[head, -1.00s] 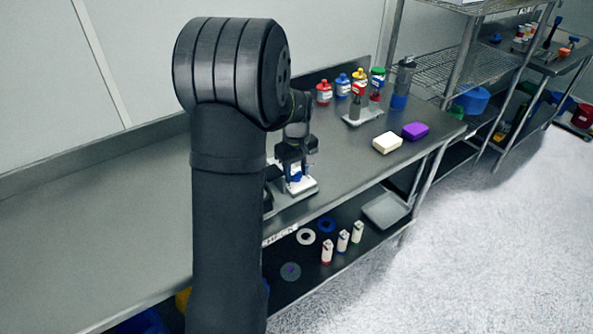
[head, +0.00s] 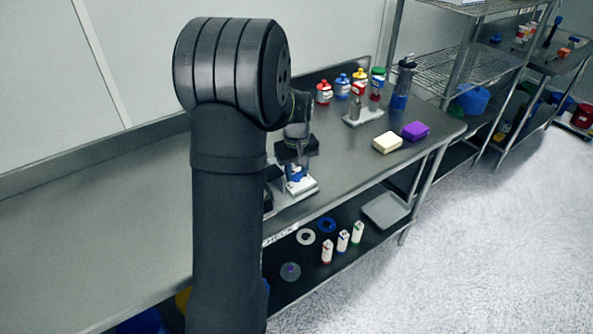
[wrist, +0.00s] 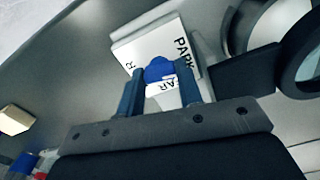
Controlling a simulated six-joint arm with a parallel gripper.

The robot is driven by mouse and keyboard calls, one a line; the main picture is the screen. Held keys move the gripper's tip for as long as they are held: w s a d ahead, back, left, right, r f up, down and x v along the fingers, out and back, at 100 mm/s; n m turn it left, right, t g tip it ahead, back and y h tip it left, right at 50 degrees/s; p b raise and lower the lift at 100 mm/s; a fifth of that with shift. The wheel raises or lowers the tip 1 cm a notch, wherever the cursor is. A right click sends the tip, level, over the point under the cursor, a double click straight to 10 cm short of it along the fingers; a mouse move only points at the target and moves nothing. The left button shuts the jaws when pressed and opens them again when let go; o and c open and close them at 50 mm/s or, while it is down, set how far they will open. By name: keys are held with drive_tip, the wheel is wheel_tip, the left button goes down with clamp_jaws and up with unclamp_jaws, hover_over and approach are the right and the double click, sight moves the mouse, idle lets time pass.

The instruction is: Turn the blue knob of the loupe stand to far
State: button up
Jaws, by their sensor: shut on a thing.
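The loupe stand has a pale base plate, seen in the head view (head: 303,187) and the wrist view (wrist: 130,47). The blue knob (wrist: 158,70) sits on the plate between my fingertips; a bit of blue also shows in the head view (head: 295,174). My gripper (wrist: 160,82) is shut on the knob from above; it also shows in the head view (head: 294,168). "PARK" is readable beside the knob, with parts of other words, "AR" and "R", around it. The knob's pointer is not clear. A dark-rimmed round lens (wrist: 303,70) is at the right of the wrist view.
A cream block (head: 387,143) and a purple block (head: 415,131) lie on the bench to the right. Several coloured bottles (head: 342,86) stand behind, with a grey stand (head: 363,117). My arm hides part of the bench. The bench's left part (head: 100,220) is clear.

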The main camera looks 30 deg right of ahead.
drive_tip(key=m, duration=1.1)
drive_tip(key=shift+m, duration=2.2)
drive_tip(key=o, duration=0.7)
